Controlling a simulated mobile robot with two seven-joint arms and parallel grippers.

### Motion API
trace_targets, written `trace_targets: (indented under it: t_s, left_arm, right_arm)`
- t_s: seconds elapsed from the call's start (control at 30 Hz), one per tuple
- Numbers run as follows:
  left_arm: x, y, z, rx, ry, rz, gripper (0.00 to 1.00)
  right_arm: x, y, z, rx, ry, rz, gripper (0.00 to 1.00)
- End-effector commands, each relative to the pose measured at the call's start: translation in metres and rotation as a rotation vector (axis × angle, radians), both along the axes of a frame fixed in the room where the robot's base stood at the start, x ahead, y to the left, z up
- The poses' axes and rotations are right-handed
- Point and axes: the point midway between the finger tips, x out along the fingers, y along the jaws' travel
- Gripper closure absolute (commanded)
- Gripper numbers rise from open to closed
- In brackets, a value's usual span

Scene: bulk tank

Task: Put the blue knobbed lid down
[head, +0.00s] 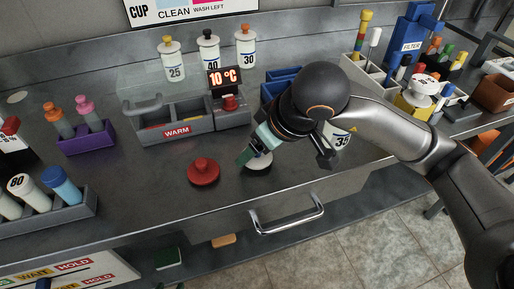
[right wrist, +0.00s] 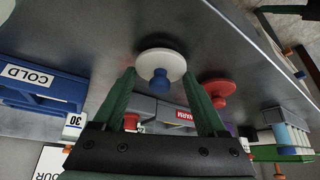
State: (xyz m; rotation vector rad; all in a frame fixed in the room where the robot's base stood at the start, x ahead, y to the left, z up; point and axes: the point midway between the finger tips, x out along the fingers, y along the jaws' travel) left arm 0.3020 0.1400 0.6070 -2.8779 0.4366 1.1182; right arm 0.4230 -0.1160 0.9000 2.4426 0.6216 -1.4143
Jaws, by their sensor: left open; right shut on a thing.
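The blue knobbed lid is a white disc with a blue knob. In the right wrist view the white disc (right wrist: 150,58) and its blue knob (right wrist: 160,80) lie between my green fingertips. In the head view part of the lid (head: 260,162) shows at the counter's front, and my gripper hides its knob. My right gripper (head: 252,152), on the arm from the right, is shut on the lid, with a finger to each side of it; it fills the right wrist view (right wrist: 160,85). I cannot tell whether the lid touches the counter. My left gripper is not in view.
A red lid (head: 203,172) lies just left of the white one. The grey WARM caddy (head: 175,132) stands behind, and a blue caddy (head: 283,76) is partly behind my arm. A drawer handle (head: 288,218) is below the front edge. Bare counter lies left of the red lid.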

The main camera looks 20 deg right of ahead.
Motion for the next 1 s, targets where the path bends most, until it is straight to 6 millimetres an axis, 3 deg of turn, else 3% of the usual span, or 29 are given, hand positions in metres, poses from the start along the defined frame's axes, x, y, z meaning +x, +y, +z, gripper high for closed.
trace_targets:
  t_s: [0.43, 0.47, 0.7, 1.0]
  left_arm:
    - [-0.0011, 0.0010, -0.0083, 0.002, 0.004, 0.001, 0.50]
    - [-0.0014, 0.0012, -0.0080, 0.003, 0.005, 0.001, 0.50]
    - [-0.0037, 0.0017, -0.0076, 0.004, 0.011, 0.001, 0.50]
    - [-0.0038, 0.0018, -0.0029, 0.004, 0.011, 0.001, 0.50]
  right_arm:
    - [0.0000, 0.0004, -0.0075, 0.001, -0.003, 0.000, 0.78]
    - [-0.0001, 0.0004, -0.0070, 0.001, -0.002, 0.000, 0.24]
    - [-0.0002, 0.0003, -0.0056, 0.001, 0.000, 0.001, 0.00]
    - [-0.0002, 0.0004, -0.0018, 0.001, 0.000, 0.001, 0.00]
